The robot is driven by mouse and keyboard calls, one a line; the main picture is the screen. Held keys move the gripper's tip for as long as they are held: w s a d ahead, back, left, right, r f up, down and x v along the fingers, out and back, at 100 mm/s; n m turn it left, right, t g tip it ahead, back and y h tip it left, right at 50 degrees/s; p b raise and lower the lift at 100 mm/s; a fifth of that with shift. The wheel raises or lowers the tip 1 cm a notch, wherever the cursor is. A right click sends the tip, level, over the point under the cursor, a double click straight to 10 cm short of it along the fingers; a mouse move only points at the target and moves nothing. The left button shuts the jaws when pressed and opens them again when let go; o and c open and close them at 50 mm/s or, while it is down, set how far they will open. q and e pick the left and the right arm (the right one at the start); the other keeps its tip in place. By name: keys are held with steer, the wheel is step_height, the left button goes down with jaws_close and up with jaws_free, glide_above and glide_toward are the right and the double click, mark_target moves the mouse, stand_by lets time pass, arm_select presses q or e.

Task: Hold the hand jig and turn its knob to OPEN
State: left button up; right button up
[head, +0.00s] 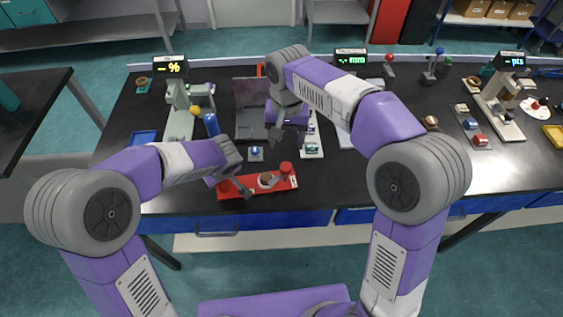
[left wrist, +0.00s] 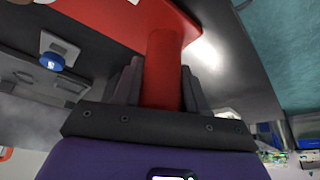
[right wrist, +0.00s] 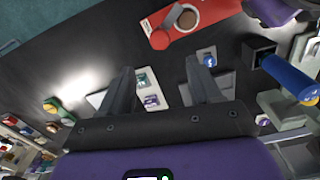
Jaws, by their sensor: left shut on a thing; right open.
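The red hand jig (head: 258,187) lies flat near the front edge of the black table. It has a grey round part (head: 267,180) in its middle and a red knob (head: 286,168) at its right end. In the right wrist view the jig (right wrist: 213,12) and its knob (right wrist: 160,40) show at the top. My left gripper (head: 240,188) is shut on the jig's red handle (left wrist: 163,55) at its left end, a finger on each side. My right gripper (head: 277,135) is open and empty, behind the jig and apart from it. The knob's marking is too small to read.
A small block with a blue button (head: 255,152) stands just behind the jig. A blue cylinder (head: 211,124) and a gauge with a "%" display (head: 171,68) stand at the back left. A grey opened case (head: 251,122) lies behind.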

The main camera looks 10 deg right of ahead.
mark_target(286, 166)
step_height(286, 166, down, 11)
steer(key=shift+r, duration=0.15)
steer(key=c, duration=1.1)
